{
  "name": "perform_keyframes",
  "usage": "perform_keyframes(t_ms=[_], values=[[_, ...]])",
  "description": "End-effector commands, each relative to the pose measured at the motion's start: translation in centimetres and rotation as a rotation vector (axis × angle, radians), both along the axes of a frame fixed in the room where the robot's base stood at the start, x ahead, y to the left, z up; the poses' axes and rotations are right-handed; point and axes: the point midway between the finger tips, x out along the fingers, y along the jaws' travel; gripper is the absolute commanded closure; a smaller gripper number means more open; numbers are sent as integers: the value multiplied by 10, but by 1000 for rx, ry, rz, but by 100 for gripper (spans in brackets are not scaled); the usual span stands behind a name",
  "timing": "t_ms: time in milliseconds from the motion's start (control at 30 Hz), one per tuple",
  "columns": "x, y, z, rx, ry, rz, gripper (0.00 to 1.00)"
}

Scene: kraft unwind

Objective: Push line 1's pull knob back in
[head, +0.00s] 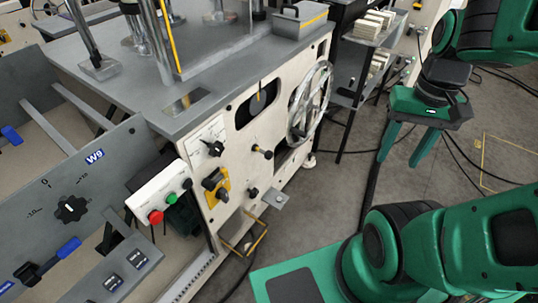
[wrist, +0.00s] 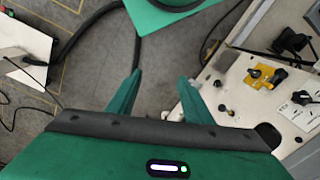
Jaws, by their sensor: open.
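The cream machine front (head: 235,135) carries several black controls. A second small black knob (head: 253,191) sits lower, also in the wrist view (wrist: 218,83). I see no readable "line 1" label, so I cannot tell for sure which is the pull knob. My gripper (head: 397,172) is open and empty, pointing down in free air right of the machine. In the wrist view its fingers (wrist: 160,76) are spread over floor, apart from the panel.
A spoked handwheel (head: 310,103) juts from the machine front. A rotary switch on a yellow plate (head: 215,185) and a dial knob (head: 214,149) are to the left. A red and green button box (head: 160,197) stands further left. A shelf (head: 365,60) is behind. Cables cross the floor.

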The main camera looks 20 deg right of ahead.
Motion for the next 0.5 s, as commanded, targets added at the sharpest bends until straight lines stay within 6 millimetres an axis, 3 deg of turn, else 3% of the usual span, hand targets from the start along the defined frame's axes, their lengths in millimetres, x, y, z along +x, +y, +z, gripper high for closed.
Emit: perform_keyframes(t_ms=[167, 500], values=[[29, -2, -23, 22, 45, -16, 54], [86, 2, -98, 152, 109, -81, 54]])
